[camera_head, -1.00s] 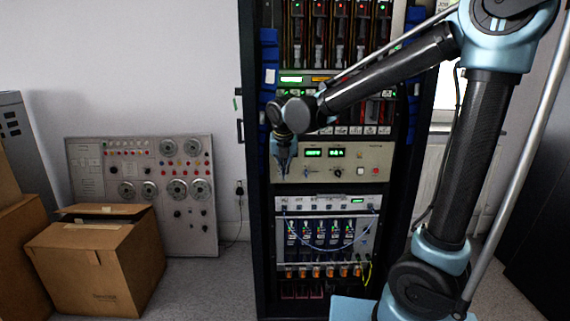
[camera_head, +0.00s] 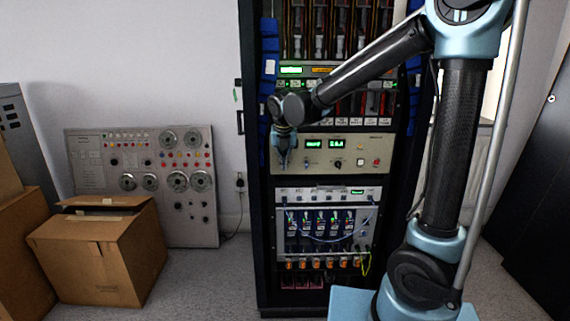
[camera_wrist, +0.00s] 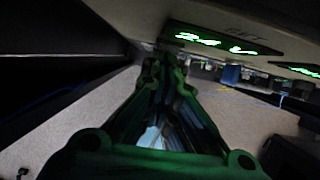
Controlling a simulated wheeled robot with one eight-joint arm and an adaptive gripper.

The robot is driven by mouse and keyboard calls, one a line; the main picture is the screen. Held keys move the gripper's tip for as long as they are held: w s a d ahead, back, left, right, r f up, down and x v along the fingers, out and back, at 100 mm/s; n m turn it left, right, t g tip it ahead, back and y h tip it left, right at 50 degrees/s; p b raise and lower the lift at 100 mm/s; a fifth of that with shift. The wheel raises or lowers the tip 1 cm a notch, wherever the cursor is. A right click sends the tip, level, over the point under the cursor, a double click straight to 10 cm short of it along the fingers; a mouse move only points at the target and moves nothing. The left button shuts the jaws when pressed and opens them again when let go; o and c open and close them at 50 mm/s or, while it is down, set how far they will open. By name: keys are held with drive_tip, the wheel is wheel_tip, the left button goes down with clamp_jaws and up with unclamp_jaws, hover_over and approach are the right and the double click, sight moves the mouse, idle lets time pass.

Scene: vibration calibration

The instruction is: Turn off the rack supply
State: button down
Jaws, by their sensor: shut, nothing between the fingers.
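The rack supply looks to be the beige panel (camera_head: 345,164) in the middle of the rack, with two lit green displays (camera_head: 325,143), knobs and a red button (camera_head: 376,162) at its right end. My gripper (camera_head: 284,164) is at the panel's left end, pointing down, shut and empty. It covers part of that end, so any switch behind it is hidden. In the wrist view my gripper (camera_wrist: 170,58) reaches toward the panel face, with a lit green display (camera_wrist: 215,43) close by to the right. I cannot tell whether the fingertips touch the panel.
The dark rack frame (camera_head: 262,230) stands close left of my gripper. Below the panel is a wired grey unit (camera_head: 326,195) with looped cables. A cardboard box (camera_head: 97,254) and an instrument board (camera_head: 145,185) stand to the left. Grey floor (camera_head: 215,280) lies clear between box and rack.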

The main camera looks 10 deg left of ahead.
drive_tip(key=shift+w+a+r, duration=0.1)
drive_tip(key=shift+w+r, duration=0.05)
drive_tip(key=shift+w, duration=0.1)
drive_tip(key=shift+r, duration=0.15)
drive_tip(key=shift+r, duration=0.65)
